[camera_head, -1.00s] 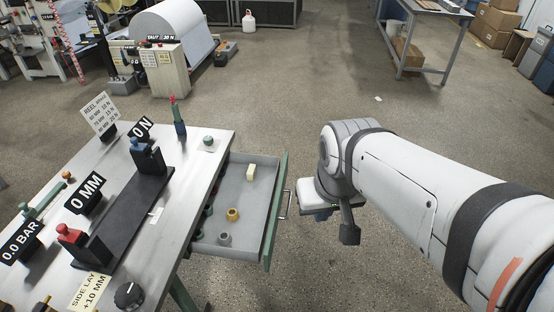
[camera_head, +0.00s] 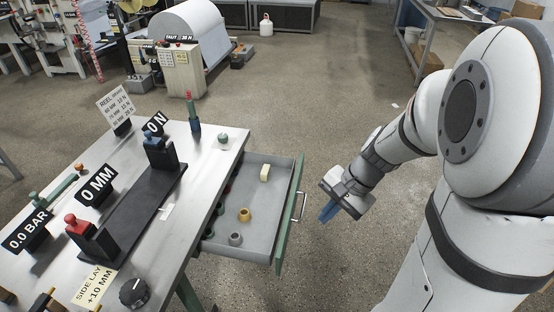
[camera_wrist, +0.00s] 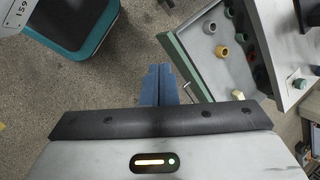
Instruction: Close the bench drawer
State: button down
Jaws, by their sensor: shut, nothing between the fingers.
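The bench drawer (camera_head: 262,228) is pulled out from the right side of the bench. Its green front (camera_head: 290,213) carries a metal handle (camera_head: 299,206). It also shows at the upper right in the wrist view (camera_wrist: 192,66). Inside lie a pale yellow block (camera_head: 265,173), a yellow ring-like part (camera_head: 245,215), a grey part (camera_head: 236,239) and some dark red and green parts. My gripper (camera_head: 327,216) has blue fingers, shut and empty, to the right of the handle and apart from it. In the wrist view the shut fingers (camera_wrist: 158,80) point beside the drawer front.
The bench top (camera_head: 200,200) holds signs, knobs and a dark rail (camera_head: 130,215). A paper roll machine (camera_head: 165,72) stands at the back. The floor right of the drawer is clear. A teal-edged bin (camera_wrist: 70,25) shows in the wrist view.

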jog(key=w+d+f+m+t+y+b, duration=0.1)
jog(key=w+d+f+m+y+b, duration=0.2)
jog(key=f+m, duration=0.45)
jog(key=w+d+f+m+t+y+b, duration=0.1)
jog(key=w+d+f+m, duration=0.3)
jog(key=f, duration=0.7)
jog(key=w+a+f, duration=0.2)
jog(key=a+f, duration=0.1)
jog(key=a, duration=0.3)
jog(key=w+a+f, duration=0.2)
jog(key=a+f, duration=0.1)
jog(key=a, duration=0.3)
jog(key=shift+w+f+m, duration=0.2)
jog(key=shift+w+m, duration=0.05)
jog(key=shift+m, duration=0.2)
